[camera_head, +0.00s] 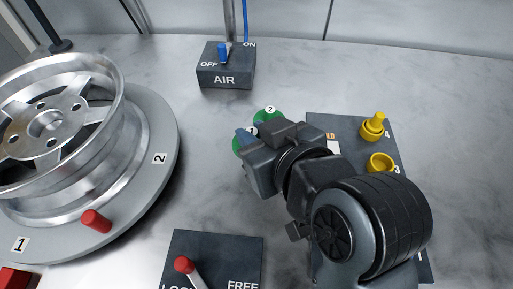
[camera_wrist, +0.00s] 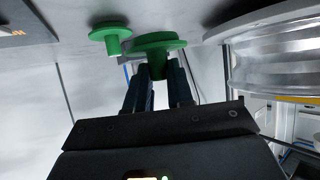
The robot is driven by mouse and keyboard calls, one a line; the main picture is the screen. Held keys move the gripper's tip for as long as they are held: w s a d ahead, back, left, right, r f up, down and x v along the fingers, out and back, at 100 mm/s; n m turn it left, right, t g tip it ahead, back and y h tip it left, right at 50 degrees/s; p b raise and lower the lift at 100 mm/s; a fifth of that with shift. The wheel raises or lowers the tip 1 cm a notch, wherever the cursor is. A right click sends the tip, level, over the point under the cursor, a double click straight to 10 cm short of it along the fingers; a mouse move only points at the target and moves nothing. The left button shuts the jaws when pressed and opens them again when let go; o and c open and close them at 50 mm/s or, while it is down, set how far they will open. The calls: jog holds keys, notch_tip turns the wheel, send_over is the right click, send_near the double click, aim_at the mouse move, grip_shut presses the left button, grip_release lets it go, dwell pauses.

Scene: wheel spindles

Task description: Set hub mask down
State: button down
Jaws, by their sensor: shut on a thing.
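My gripper (camera_head: 247,137) is shut on a green hub mask (camera_head: 238,147), a flanged disc with a narrower stem. The gripper hides much of this mask in the head view, and its label is only partly seen. In the wrist view my fingers (camera_wrist: 158,85) close around the stem of the held mask (camera_wrist: 158,40), with the wide flange beyond them. A second green mask (camera_head: 268,115), labelled 2, is just behind it; it also shows in the wrist view (camera_wrist: 109,32). The held mask is close to the table surface; I cannot tell if it touches.
A silver wheel (camera_head: 60,120) sits on a grey numbered turntable (camera_head: 165,125) at left. The AIR switch box (camera_head: 225,75) stands at the back. A dark board (camera_head: 345,127) at right bears yellow pieces (camera_head: 374,124). A LOCK/FREE lever box (camera_head: 235,250) is in front.

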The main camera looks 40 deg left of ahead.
jog(key=shift+f, duration=1.95)
jog(key=shift+f, duration=0.15)
jog(key=c, duration=1)
grip_release()
jog(key=v, duration=1.2)
